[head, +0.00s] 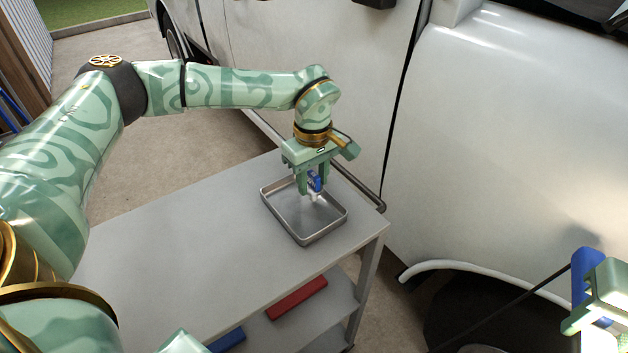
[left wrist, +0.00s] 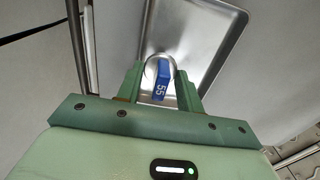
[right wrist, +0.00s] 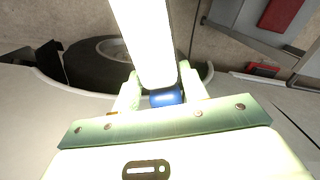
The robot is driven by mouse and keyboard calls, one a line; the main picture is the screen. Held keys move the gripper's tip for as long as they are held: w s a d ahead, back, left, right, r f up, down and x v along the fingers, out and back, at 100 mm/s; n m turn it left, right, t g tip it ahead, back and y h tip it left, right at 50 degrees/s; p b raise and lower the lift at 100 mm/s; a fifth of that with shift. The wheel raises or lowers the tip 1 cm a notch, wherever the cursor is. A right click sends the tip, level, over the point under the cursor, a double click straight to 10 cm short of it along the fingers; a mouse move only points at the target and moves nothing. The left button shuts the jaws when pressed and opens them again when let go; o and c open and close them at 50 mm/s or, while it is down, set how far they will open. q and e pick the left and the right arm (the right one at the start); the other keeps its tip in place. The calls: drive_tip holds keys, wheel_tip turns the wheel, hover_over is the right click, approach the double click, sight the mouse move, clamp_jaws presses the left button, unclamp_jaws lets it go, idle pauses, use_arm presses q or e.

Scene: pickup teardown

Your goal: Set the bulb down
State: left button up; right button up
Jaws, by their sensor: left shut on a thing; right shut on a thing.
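My left gripper (head: 312,186) is shut on the bulb (head: 317,182), a small piece with a blue part and a clear lower end. The left wrist view shows the blue part marked "55" (left wrist: 162,84) between the fingers. The gripper points down over the shallow metal tray (head: 283,212), with the bulb inside the rim's outline. I cannot tell whether the bulb touches the tray floor. My right gripper (right wrist: 158,97) is shut on a lamp (right wrist: 146,40) with a glowing white bar and a blue end. It shows at the right edge of the head view (head: 582,280).
The tray stands near the far end of a grey cart (head: 215,265), whose top is otherwise clear. A red box (head: 297,299) and a blue box (head: 228,341) lie on its lower shelf. The white pickup (head: 520,130) stands close beyond the cart.

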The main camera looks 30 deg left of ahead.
use_arm(q)
drive_tip(key=shift+w+f, duration=0.1)
use_arm(e)
drive_tip(key=shift+w, duration=0.1)
use_arm(q)
drive_tip(key=o, duration=1)
drive_tip(key=shift+f, duration=0.1)
wheel_tip(320, 180, up, 12)
drive_tip(key=p, duration=0.3)
use_arm(e)
drive_tip(key=r, duration=0.3)
drive_tip(key=shift+s+r, duration=0.25)
drive_tip(key=shift+r, duration=0.15)
use_arm(q)
drive_tip(key=shift+r, duration=0.2)
